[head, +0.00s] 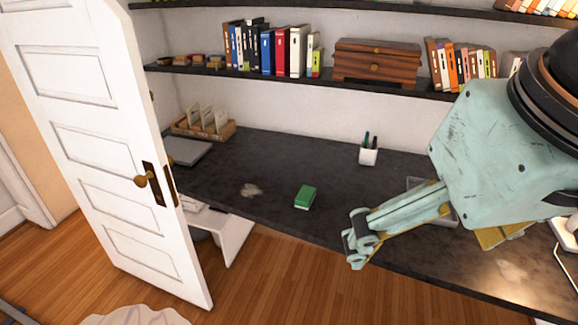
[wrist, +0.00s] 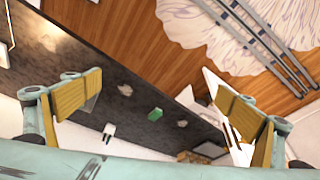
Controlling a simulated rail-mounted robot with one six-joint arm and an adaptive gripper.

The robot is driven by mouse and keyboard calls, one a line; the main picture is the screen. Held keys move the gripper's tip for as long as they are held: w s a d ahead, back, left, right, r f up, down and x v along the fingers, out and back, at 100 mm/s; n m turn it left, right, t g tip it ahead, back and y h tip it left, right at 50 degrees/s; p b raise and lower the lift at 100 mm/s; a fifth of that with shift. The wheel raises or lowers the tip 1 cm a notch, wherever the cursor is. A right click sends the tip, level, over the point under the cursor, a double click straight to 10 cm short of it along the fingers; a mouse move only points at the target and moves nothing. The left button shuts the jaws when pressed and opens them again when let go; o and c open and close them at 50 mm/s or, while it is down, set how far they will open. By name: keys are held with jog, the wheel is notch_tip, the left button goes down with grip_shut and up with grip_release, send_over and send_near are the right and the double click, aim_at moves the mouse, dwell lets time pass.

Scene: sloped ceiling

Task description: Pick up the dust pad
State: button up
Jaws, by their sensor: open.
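The dust pad looks to be the small green block (head: 305,197) lying on the dark desk (head: 270,160), near its front edge. It also shows in the wrist view (wrist: 156,114), between my two fingers but well beyond them. My gripper (head: 357,240) is open and empty. In the head view it is to the right of and nearer than the green block, apart from it. In the wrist view its yellow-padded fingers (wrist: 160,92) are spread wide.
An open white door (head: 95,130) stands at the left. A white pen cup (head: 368,156), a wooden organizer (head: 204,125) and a grey laptop-like slab (head: 187,151) are on the desk. A pale smudge (head: 250,190) lies left of the block. A shelf of books (head: 270,50) hangs above.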

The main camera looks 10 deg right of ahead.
jog(key=c, duration=0.6)
jog(key=shift+c, duration=0.2)
jog(key=w+r+n+g+p, duration=0.1)
jog(key=w+r+n, duration=0.25)
jog(key=w, duration=1.75)
jog(key=w+a+f+n+g, duration=0.1)
jog(key=w+f, duration=0.1)
jog(key=w, duration=0.7)
jog(key=w+f+n, duration=0.2)
jog(key=w+f, duration=0.1)
jog(key=w, duration=0.5)
jog(key=w+a+f+n+g+p, duration=0.1)
jog(key=w+f+n, duration=0.4)
jog(key=w+f, duration=2.3)
notch_tip(320, 180, down, 3)
jog(key=shift+w+a+r+n+g+p, duration=0.2)
jog(key=shift+a+n+g+p, duration=0.25)
jog(key=shift+p, duration=0.25)
